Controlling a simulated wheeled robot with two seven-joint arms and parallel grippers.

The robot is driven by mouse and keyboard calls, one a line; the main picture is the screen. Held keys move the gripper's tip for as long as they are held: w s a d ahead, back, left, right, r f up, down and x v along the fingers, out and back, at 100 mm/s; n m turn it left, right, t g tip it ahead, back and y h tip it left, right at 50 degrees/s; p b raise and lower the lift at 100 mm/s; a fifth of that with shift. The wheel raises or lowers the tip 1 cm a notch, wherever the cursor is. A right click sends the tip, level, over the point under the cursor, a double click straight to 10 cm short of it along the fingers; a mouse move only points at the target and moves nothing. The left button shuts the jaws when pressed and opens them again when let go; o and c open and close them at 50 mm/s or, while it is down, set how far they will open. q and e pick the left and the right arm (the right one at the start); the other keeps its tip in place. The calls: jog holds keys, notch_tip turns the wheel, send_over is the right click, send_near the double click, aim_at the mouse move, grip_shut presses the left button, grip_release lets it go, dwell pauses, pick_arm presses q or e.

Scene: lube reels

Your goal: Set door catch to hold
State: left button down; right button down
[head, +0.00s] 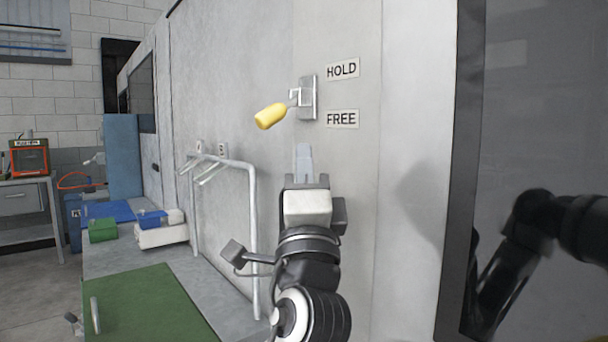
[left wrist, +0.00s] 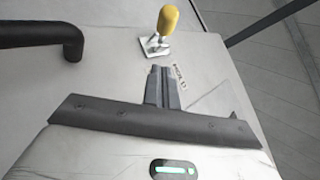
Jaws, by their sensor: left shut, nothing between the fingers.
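The door catch is a small metal bracket (head: 308,98) on the pale wall panel, with a yellow handle (head: 270,116) that sticks out to the left and slightly down. A HOLD label (head: 342,69) is at its upper right and a FREE label (head: 342,118) at its lower right. My left gripper (head: 304,150) is shut and empty, just below the catch and apart from it. In the left wrist view the yellow handle (left wrist: 168,20) and its metal base (left wrist: 154,46) stand beyond the shut fingertips (left wrist: 160,72). My right gripper is not seen.
A metal rail (head: 252,200) stands left of my left arm. A bench with a green panel (head: 150,305), a green box (head: 102,229) and a blue box (head: 152,219) runs along the left. A dark-framed glass pane (head: 535,130) fills the right side.

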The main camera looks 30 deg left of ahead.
aim_at(284, 116)
pick_arm(q)
jog(key=a+r, duration=0.1)
jog(key=w+a+r+p, duration=0.1)
jog(key=a, duration=0.1)
jog(key=a+r+p, duration=0.1)
jog(key=shift+w+a+r, duration=0.25)
jog(key=shift+w+r, duration=0.05)
jog(key=shift+w, duration=0.1)
